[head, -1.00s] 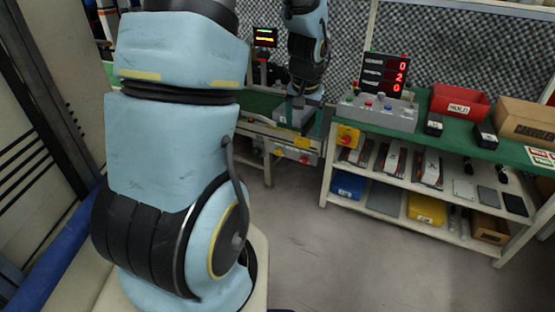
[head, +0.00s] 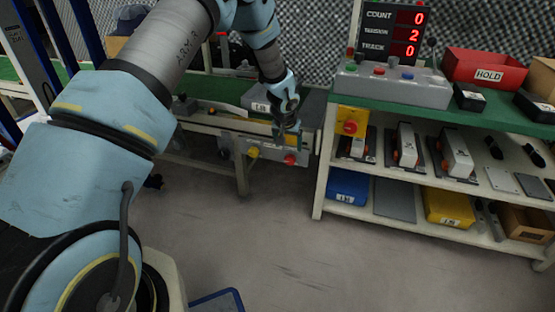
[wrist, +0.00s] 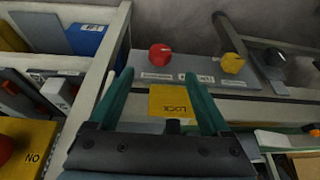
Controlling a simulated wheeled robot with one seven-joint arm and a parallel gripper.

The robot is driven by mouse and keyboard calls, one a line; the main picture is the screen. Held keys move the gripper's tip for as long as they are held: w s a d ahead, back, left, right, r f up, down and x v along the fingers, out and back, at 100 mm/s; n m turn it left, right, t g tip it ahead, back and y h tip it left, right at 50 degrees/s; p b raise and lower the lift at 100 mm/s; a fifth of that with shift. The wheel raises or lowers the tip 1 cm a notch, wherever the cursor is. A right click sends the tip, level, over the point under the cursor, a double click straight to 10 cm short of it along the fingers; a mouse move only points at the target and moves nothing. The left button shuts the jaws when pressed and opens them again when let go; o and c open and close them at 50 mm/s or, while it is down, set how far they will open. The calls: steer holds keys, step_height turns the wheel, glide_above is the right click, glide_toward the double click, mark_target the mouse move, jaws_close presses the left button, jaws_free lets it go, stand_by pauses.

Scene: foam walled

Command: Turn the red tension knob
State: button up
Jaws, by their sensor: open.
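The red tension knob (head: 290,159) sits on the grey front panel (head: 272,151) of the conveyor, at its right end. In the wrist view the red knob (wrist: 160,55) shows just beyond the fingertips, roughly centred between them. My gripper (head: 289,137) hangs above the panel, close over the red knob. In the wrist view my gripper (wrist: 158,76) is open, its two green fingers apart with nothing between them. A yellow knob (wrist: 232,63) and a black knob (wrist: 274,57) are to the right there. The display (head: 392,34) reads count 0, tension 2, track 0.
The shelf unit (head: 318,180) stands close on the right, with a yellow box bearing a red button (head: 351,114) on its end. A labelled grey block (head: 262,98) is on the conveyor. The floor (head: 270,240) in front is clear.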

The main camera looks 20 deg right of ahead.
mark_target(290, 158)
steer(key=b+x, duration=0.1)
steer(key=x, duration=0.9)
steer(key=shift+f+b, duration=0.1)
steer(key=shift+b, duration=0.25)
jaws_close()
